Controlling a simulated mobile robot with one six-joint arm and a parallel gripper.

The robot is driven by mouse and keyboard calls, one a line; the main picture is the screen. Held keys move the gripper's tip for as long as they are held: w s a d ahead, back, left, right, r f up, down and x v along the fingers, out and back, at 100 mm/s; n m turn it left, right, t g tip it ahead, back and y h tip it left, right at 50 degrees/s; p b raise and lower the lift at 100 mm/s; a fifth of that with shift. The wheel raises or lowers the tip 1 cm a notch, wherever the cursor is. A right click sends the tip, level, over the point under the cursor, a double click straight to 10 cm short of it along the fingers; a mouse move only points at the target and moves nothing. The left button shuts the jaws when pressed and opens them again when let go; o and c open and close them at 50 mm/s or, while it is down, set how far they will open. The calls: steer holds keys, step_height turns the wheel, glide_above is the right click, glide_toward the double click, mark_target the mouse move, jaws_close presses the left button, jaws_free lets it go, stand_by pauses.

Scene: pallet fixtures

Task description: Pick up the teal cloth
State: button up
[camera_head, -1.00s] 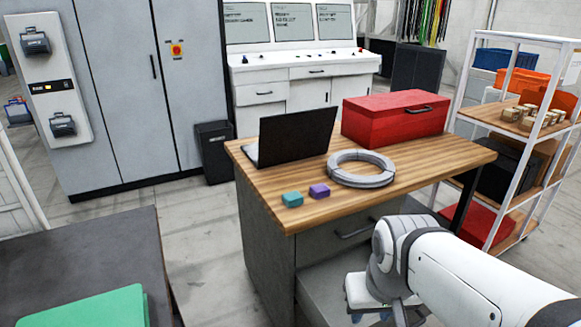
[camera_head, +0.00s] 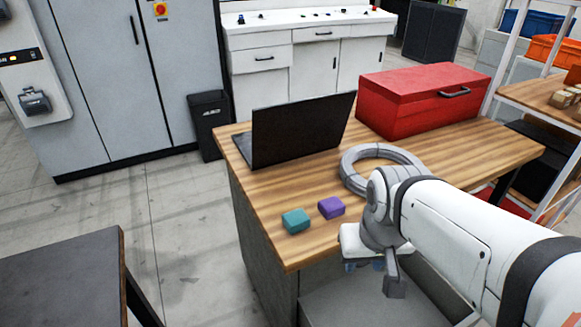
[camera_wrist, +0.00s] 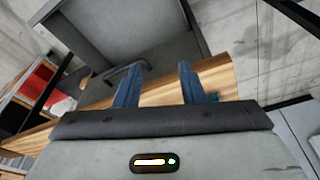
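The teal cloth (camera_head: 296,220) is a small folded block on the wooden tabletop (camera_head: 285,185), near its front left corner. A purple block (camera_head: 331,207) of similar size lies just to its right. My gripper (camera_head: 364,266) is right of and nearer than the teal cloth, by the table's front edge and apart from the cloth. In the wrist view, my gripper (camera_wrist: 160,66) has its two blue fingers spread with nothing between them.
A black laptop (camera_head: 300,130), a grey cable ring (camera_head: 352,180) and a red toolbox (camera_head: 405,115) stand farther back on the table. A dark table (camera_head: 60,285) is at the lower left. A shelf (camera_head: 540,100) is at the right. Open floor lies left of the wooden table.

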mark_target(296, 216)
steer(key=shift+o, duration=0.4)
